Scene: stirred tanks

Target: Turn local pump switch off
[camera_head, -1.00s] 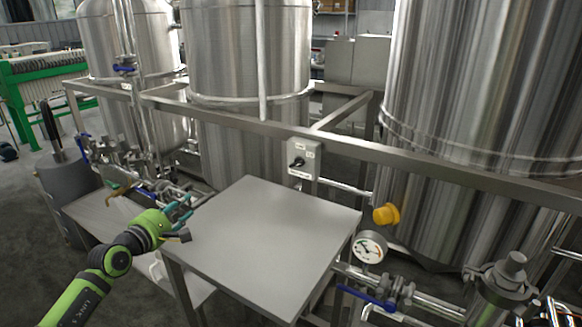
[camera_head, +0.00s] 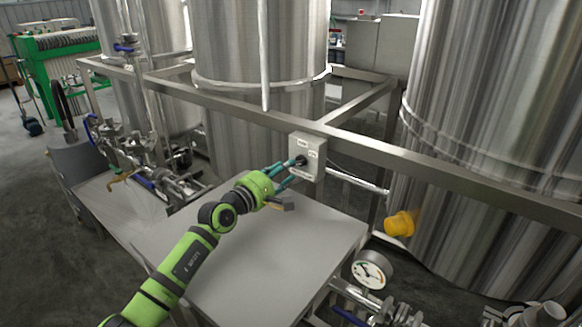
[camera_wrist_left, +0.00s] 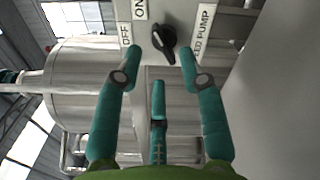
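The local pump switch is a light grey box (camera_head: 310,157) on the frame rail, with a black rotary knob (camera_head: 300,160) on its front. In the left wrist view the black knob (camera_wrist_left: 165,42) shows with labels reading ON, OFF and PUMP; its exact pointing direction is hard to tell. My left gripper (camera_head: 290,170) is open, its teal fingers reaching toward the box front. In the left wrist view two fingertips of the left gripper (camera_wrist_left: 161,58) lie either side of the knob and a third is below; I cannot tell whether they touch it. My right gripper is not in view.
A flat grey tabletop (camera_head: 260,265) lies under my left arm. A steel rail (camera_head: 420,160) runs behind it, before large steel tanks (camera_head: 480,90). A yellow cap (camera_head: 399,224) and a pressure gauge (camera_head: 371,269) are at right. Valves and pipes crowd the left.

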